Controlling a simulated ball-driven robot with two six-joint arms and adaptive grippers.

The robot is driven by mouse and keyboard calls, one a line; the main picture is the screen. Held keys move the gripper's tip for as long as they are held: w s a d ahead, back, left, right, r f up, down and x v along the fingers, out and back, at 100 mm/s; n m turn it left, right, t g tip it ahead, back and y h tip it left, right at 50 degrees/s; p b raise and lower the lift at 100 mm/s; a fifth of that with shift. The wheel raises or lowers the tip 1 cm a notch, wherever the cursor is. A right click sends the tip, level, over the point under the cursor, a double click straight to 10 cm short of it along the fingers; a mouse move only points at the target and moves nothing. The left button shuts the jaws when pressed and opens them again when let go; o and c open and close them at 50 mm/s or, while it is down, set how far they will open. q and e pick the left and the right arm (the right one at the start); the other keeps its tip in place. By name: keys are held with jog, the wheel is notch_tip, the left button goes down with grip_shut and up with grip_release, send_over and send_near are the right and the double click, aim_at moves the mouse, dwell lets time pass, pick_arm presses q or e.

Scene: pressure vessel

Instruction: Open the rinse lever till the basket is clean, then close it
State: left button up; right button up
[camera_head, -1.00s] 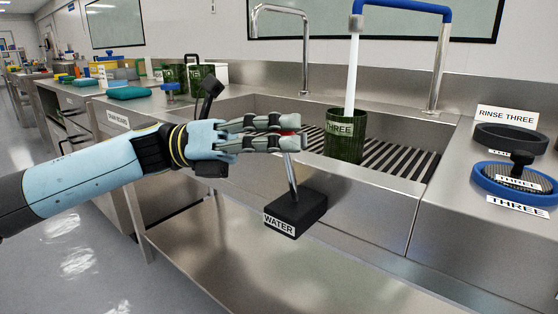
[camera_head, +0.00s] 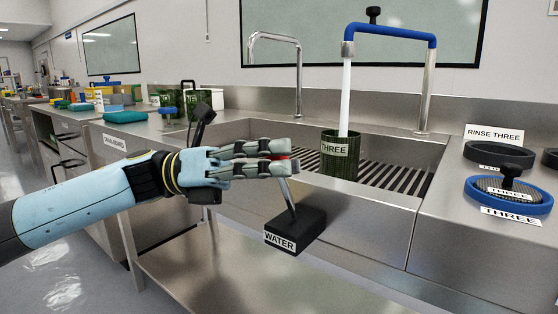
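The rinse lever (camera_head: 287,192) is a metal rod with a red top, tilted on a black base labelled WATER (camera_head: 295,230) at the sink's front. My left gripper (camera_head: 289,165) has its fingers around the lever's red top and looks shut on it. The green mesh basket (camera_head: 341,165) labelled THREE stands upright on the slatted rack (camera_head: 390,178) in the sink. A white stream of water (camera_head: 345,98) falls into it from the blue spout (camera_head: 392,29). Its inside is mostly hidden. My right gripper is not in view.
Right of the sink, a black ring (camera_head: 499,153) and a blue-rimmed mesh lid (camera_head: 509,192) labelled THREE lie near a RINSE THREE sign (camera_head: 494,134). Green baskets (camera_head: 170,102) and a teal pad (camera_head: 125,115) are on the left counter. A bare tap (camera_head: 275,36) stands behind the sink.

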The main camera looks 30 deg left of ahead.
pick_arm(q)
jog(key=o, duration=0.3)
jog(key=shift+s+f, duration=0.2)
jog(key=shift+r, duration=0.1)
jog(key=v, duration=1.2)
